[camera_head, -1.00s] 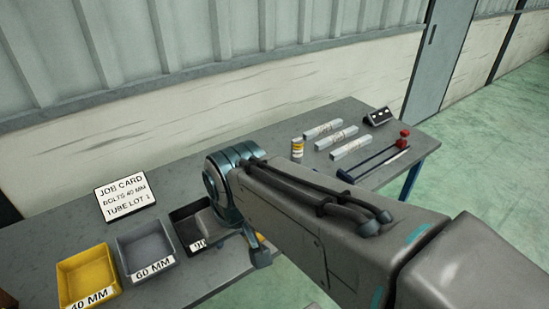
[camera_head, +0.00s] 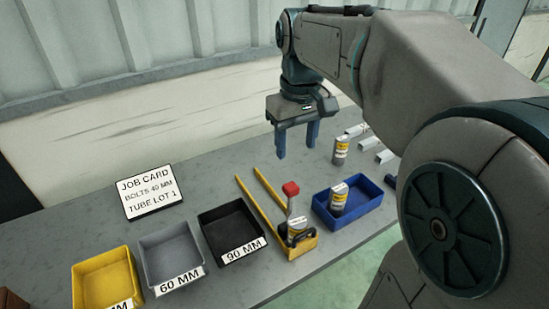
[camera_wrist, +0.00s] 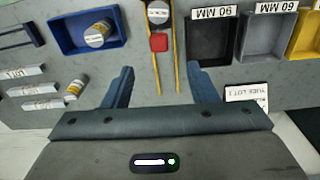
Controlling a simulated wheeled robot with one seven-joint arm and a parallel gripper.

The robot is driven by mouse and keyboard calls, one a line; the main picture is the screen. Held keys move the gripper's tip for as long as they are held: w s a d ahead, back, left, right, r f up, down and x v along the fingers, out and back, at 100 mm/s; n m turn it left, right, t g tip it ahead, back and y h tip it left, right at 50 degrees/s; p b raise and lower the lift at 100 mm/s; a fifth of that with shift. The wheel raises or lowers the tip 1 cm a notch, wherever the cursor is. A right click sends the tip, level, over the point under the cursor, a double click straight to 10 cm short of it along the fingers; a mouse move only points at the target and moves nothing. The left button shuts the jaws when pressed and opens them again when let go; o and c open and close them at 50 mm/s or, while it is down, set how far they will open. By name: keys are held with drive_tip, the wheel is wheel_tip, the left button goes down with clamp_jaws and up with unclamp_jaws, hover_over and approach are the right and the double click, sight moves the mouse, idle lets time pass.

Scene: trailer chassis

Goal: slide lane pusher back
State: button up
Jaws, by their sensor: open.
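The lane pusher shows as a red knob (camera_head: 291,189) on a grey post, between the two yellow rails (camera_head: 250,207) of a lane on the bench. A can with a yellow band (camera_head: 298,228) stands at the lane's near end, just in front of the pusher. In the wrist view the red knob (camera_wrist: 159,43) lies between the rails, beside the can (camera_wrist: 158,13). My gripper (camera_head: 296,148) points down, open and empty, above the bench and apart from the pusher. Its blue fingers (camera_wrist: 161,82) spread either side of the lane's far part in the wrist view. The pusher's base is hidden.
Left of the lane stand black (camera_head: 230,233), grey (camera_head: 170,258) and yellow (camera_head: 107,277) bins. A blue tray (camera_head: 370,203) holding a can stands close on its right. Another can (camera_head: 340,150) stands farther back.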

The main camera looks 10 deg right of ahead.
sight(291, 186)
drive_tip(key=shift+n, duration=0.3)
drive_tip(key=f, duration=0.4)
drive_tip(key=w+f, duration=0.1)
drive_tip(key=f, duration=0.8)
drive_tip(key=shift+w+f, duration=0.25)
drive_tip(key=shift+w, duration=0.15)
clamp_jaws()
drive_tip(key=shift+w, duration=0.1)
